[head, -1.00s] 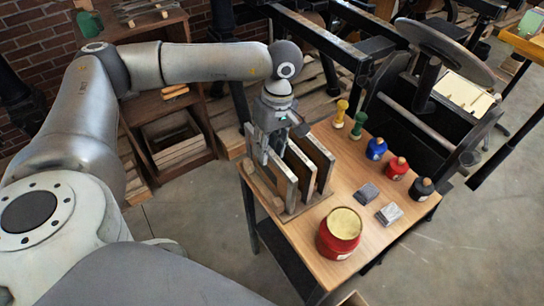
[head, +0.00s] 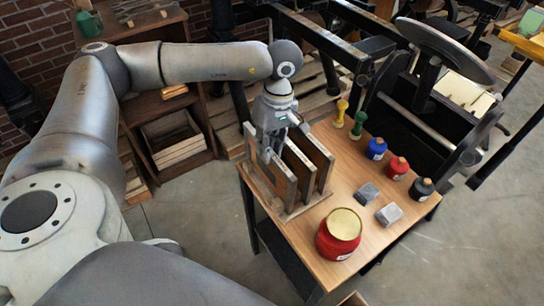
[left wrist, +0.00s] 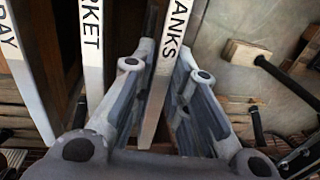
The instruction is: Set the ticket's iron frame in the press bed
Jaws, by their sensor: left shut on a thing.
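Several flat iron frames stand on edge in a wooden rack (head: 290,213) at the left end of the table. The left wrist view shows lettered edges: one ending "RAY" (left wrist: 22,75), one ending "RKET" (left wrist: 92,45), and one ending "ANKS" (left wrist: 172,45). My left gripper (head: 268,152) is over the leftmost frame in the head view, its fingers on both sides of the "ANKS" frame, shut on it. The frame is still among the others in the rack. A hand press (head: 425,105) with a large disc stands behind the table. I cannot read any ticket. My right gripper is not in view.
A wooden shelf (head: 180,135) stands behind at left. Clear floor lies in front.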

